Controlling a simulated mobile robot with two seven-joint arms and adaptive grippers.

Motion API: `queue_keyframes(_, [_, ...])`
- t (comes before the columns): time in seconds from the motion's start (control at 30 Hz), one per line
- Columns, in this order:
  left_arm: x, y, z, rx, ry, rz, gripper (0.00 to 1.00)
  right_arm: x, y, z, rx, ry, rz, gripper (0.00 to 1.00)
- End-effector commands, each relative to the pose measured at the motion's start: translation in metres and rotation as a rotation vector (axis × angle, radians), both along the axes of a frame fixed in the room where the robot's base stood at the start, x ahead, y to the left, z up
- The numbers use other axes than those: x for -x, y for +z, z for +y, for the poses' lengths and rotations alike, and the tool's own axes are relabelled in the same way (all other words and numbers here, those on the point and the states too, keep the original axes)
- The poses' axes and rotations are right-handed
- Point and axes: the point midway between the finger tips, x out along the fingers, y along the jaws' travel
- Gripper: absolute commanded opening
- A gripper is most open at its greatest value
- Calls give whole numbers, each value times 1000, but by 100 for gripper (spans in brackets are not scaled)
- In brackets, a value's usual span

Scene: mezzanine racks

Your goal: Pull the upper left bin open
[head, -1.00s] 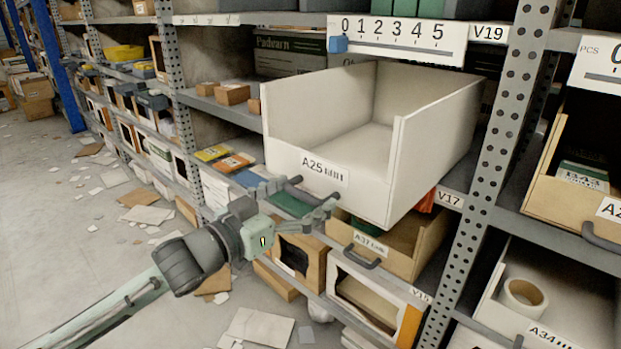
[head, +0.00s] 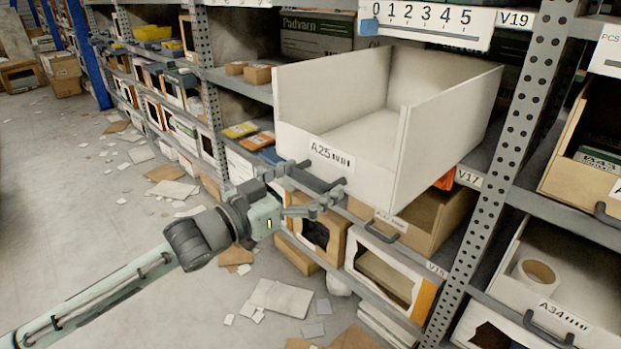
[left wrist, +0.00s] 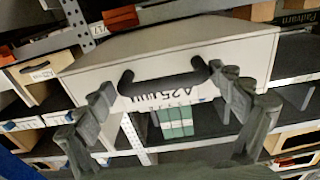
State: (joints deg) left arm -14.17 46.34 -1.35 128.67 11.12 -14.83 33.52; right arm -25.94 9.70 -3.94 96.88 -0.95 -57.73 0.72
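The upper left bin, a white open-topped box labelled A25 (head: 440,155), is pulled far out of its shelf and overhangs the aisle. It looks empty. Its dark handle (left wrist: 165,78) is on the front face, which also shows in the left wrist view (left wrist: 215,52). My left gripper (head: 318,184) is at this handle. Exact finger contact is hard to see. My right gripper is not in view.
A cardboard-coloured bin (head: 440,220) with its own handle is just below. A perforated rack post (head: 510,130) stands right of the white bin. A numbered scale strip (head: 425,22) is above. The aisle floor at left holds scattered paper and cardboard (head: 173,190).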

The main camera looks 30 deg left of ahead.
Motion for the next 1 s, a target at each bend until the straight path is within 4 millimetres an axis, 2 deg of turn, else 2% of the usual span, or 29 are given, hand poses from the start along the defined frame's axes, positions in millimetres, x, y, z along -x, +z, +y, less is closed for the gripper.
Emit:
queue_keyframes(0.33, [0,0,1,-1,2,1,98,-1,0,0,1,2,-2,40])
queue_keyframes(0.47, [7,-1,4,-2,3,2,98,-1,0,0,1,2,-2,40])
queue_keyframes(1.0, [86,-3,31,-1,2,7,98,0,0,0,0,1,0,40])
